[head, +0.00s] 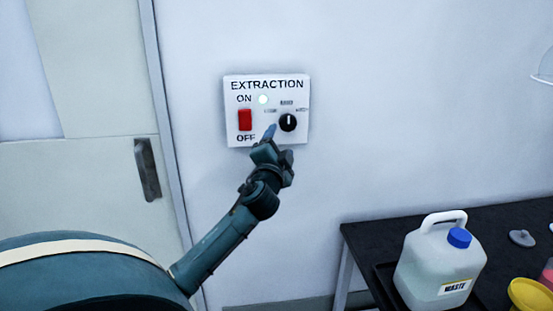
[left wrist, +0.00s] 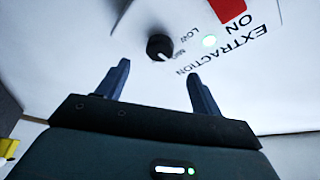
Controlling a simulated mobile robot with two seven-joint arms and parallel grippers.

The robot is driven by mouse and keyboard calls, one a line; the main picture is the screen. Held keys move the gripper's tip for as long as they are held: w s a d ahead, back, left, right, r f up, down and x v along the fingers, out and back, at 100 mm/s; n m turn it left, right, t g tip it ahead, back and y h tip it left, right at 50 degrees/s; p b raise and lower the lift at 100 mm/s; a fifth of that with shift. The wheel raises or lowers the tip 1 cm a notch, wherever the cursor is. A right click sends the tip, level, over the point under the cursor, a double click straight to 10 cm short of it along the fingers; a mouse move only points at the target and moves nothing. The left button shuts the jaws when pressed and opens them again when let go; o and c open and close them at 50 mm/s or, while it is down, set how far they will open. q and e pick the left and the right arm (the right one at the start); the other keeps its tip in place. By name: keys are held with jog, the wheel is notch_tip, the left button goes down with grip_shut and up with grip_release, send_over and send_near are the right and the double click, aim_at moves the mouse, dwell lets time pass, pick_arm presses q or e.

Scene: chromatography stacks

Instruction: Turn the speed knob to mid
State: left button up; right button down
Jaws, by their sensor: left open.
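The speed knob (head: 288,122) is a round black dial on the right of the white EXTRACTION panel (head: 265,140). Its white pointer line stands about straight up, toward the middle label. In the left wrist view the knob (left wrist: 159,47) appears upside down, its pointer toward the MID marking. My left gripper (head: 272,136) is at the panel, just below and left of the knob in the head view. In the left wrist view my left gripper (left wrist: 158,72) is open and empty, with the knob beyond the gap between its fingertips. My right gripper is out of view.
A red switch (head: 245,120) and a lit white lamp (head: 263,99) sit left of the knob. A door handle (head: 147,169) is farther left. A dark bench (head: 375,237) with a waste jug (head: 437,265) stands at lower right. The wall around the panel is clear.

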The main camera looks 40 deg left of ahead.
pick_arm(q)
jog(key=v, duration=0.4)
jog(key=shift+s+b, duration=0.1)
jog(key=shift+b, duration=0.2)
dwell(0.3)
